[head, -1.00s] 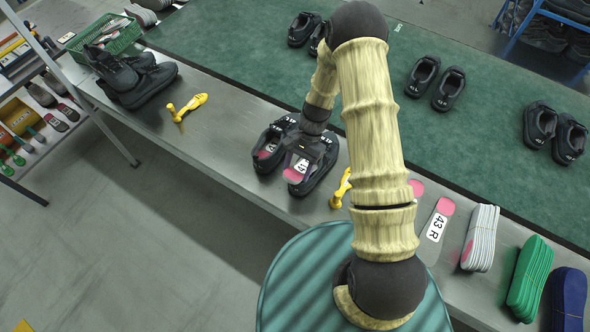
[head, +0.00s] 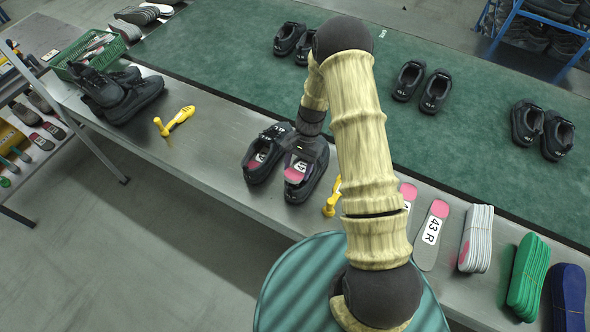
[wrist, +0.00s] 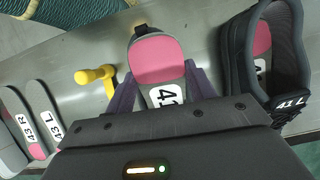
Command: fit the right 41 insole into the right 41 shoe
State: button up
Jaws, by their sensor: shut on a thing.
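My gripper (head: 309,150) is shut on the right 41 insole (wrist: 163,62), which has a pink heel end and a white label, partly hidden, reading 41. The fingers (wrist: 162,78) grip its two sides. In the head view the held insole (head: 295,173) is at the opening of the black right 41 shoe (head: 300,193), pink end towards me. I cannot tell how deep it is. In the wrist view the insole and gripper hide nearly all of that shoe. The left shoe (head: 256,175) stands beside it, marked 41 L in the wrist view (wrist: 248,60), with an insole inside.
A yellow tool (head: 331,198) lies close right of the shoes; another (head: 178,119) lies left. A 43 R insole (head: 432,235) and insole stacks (head: 477,240) lie to the right. Dark shoes (head: 130,95) and a green crate (head: 75,50) stand left. The green belt (head: 220,60) runs behind.

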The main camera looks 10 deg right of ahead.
jog(key=shift+s+a+f+t, duration=0.15)
jog(key=shift+f+t, duration=0.15)
jog(key=shift+f, duration=0.2)
jog(key=shift+c, duration=0.4)
jog(key=shift+f, duration=0.1)
jog(key=shift+c, duration=0.9)
jog(key=shift+f+h+b, duration=0.1)
jog(key=shift+h+b, duration=0.2)
jog(key=o, duration=1.3)
jog(key=shift+r+p, duration=1.15)
jog(key=shift+r, duration=0.45)
